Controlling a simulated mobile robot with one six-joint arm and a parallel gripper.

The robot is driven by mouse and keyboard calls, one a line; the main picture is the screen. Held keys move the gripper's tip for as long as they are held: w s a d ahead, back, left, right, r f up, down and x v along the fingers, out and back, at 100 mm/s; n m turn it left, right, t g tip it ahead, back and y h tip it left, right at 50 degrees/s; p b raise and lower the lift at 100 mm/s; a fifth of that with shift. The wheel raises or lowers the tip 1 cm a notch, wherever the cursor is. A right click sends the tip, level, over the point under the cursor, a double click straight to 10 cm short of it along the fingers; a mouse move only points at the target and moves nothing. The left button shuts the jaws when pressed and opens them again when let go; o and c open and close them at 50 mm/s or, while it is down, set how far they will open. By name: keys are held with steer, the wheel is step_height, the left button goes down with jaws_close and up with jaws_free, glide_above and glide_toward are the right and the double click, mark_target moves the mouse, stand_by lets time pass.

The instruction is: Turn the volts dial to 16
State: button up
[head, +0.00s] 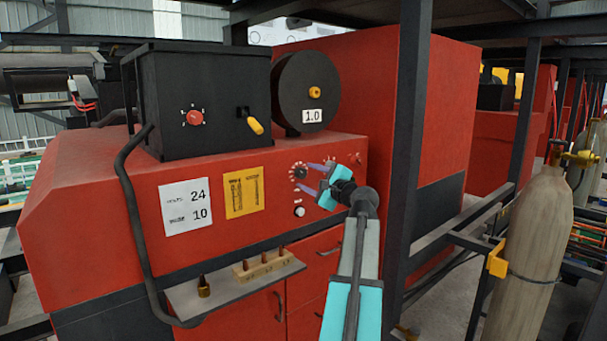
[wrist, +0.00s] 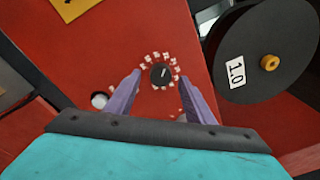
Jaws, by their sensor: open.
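A small black dial (head: 300,172) with a ring of pale number marks sits on the red machine's sloped front panel. In the wrist view the dial (wrist: 162,74) has a light pointer line, but its numbers and any name are too small to read. My gripper (head: 304,177) is open and empty in front of this dial. In the wrist view its two purple fingers (wrist: 159,80) lie on either side of the dial. I cannot tell whether they touch the panel or the dial. Part of a second set of marks (head: 355,158) shows to the right, beyond my gripper.
A white card (head: 187,206) reads 24 and 10. A white round button (head: 299,211) lies below the dial. A black wire spool (head: 300,88) marked 1.0 stands above. A shelf (head: 231,290) juts out below. A dark post (head: 408,150) stands right of my arm.

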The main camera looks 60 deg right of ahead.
mark_target(301, 173)
steer(key=shift+p+x, duration=0.3)
steer(key=shift+x, duration=0.95)
